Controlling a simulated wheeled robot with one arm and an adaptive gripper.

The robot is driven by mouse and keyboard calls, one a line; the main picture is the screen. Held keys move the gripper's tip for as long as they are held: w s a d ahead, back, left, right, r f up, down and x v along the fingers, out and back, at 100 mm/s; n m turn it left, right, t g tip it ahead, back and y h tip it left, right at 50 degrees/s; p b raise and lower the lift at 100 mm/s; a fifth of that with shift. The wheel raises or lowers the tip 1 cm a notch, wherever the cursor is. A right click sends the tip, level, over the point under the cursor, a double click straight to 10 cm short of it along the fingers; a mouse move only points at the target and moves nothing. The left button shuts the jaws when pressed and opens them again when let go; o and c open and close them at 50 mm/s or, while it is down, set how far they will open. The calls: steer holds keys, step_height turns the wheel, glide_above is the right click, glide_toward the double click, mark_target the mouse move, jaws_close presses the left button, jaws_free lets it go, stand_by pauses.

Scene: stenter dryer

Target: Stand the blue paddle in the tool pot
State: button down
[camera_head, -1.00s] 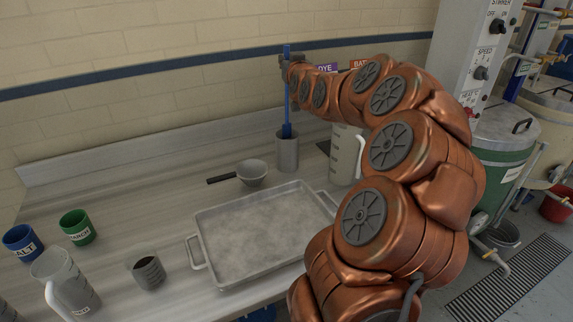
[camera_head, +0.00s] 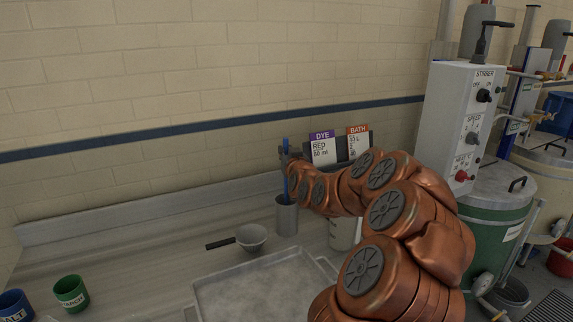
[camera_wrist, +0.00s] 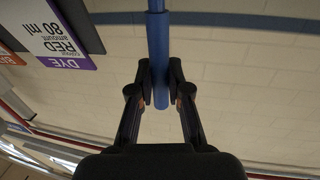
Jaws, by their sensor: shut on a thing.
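The blue paddle (camera_head: 285,184) stands nearly upright at the grey metal tool pot (camera_head: 287,219). Its lower end meets the pot's mouth and is hidden there, apparently inside. My gripper (camera_head: 286,161) is shut on the paddle's shaft above the pot. In the wrist view, both fingers of my gripper (camera_wrist: 160,85) close around the blue shaft (camera_wrist: 158,40), which runs up out of the picture. The pot does not show in the wrist view.
A handled bowl (camera_head: 252,237) and a large tray (camera_head: 262,286) lie in front of the pot. A jug (camera_head: 343,234) stands to its right. Dye and bath cards (camera_head: 322,150) are behind. Green (camera_head: 71,293) and blue (camera_head: 15,305) cups stand at left.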

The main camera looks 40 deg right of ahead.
steer(key=shift+f, duration=1.95)
steer(key=shift+r, duration=0.1)
steer(key=c, duration=1.1)
jaws_free()
steer(key=shift+p, duration=0.9)
steer(key=shift+b+v, duration=2.3)
steer(key=shift+v, duration=1.65)
steer(key=shift+a, duration=0.15)
